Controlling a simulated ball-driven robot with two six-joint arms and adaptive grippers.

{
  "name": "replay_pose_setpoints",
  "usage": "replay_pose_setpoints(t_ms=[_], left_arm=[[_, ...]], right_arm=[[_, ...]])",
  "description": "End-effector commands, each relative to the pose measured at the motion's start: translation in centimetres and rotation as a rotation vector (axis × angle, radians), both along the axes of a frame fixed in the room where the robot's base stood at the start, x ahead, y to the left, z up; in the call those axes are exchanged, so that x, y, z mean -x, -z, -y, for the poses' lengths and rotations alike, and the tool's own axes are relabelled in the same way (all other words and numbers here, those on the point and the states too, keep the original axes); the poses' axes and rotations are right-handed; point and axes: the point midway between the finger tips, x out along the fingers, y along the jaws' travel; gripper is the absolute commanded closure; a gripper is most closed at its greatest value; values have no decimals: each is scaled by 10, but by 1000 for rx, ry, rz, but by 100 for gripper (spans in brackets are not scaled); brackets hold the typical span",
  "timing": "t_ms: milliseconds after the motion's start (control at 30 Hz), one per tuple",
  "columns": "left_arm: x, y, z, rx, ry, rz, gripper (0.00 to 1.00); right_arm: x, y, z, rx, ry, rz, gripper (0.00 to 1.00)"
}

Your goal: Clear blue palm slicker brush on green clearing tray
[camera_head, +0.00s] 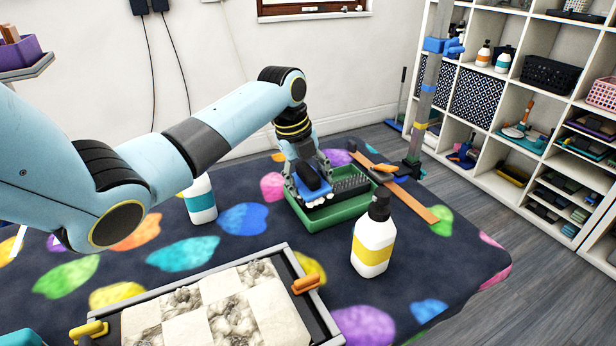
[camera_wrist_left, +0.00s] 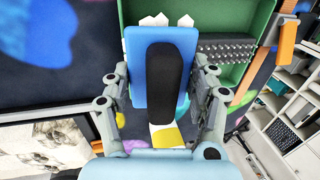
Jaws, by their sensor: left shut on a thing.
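The blue palm slicker brush (camera_head: 309,179) with a black strap is between the fingers of my left gripper (camera_head: 311,193). In the left wrist view the brush (camera_wrist_left: 141,75) shows its blue back, with the fingers shut on its two sides. White tufts show at its far edge. The green clearing tray (camera_head: 318,223) lies on the table, and the gripper holds the brush over the tray's left part. In the left wrist view the tray (camera_wrist_left: 213,17) is partly hidden behind the brush. I cannot tell whether the brush touches the tray floor. My right gripper is out of view.
A dark bristled strip (camera_head: 350,184) is in the tray's right part. A white bottle with a yellow label (camera_head: 374,240) stands close in front. Another bottle (camera_head: 200,200) stands left. A wooden bar (camera_head: 408,202) and an upright post (camera_head: 424,100) are right. A checkered board (camera_head: 215,310) lies in front.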

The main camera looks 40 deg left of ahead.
Motion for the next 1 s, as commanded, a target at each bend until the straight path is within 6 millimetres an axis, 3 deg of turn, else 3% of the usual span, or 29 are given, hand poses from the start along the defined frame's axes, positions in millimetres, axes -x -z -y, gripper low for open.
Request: replay_pose_setpoints(t_ms=[300, 700, 1000], left_arm=[[-3, 5, 1, 0, 0, 1, 66], [-53, 8, 22, 2, 0, 1, 66], [-57, 6, 24, 0, 0, -1, 66]], right_arm=[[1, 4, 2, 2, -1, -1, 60], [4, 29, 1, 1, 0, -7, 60], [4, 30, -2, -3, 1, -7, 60]])
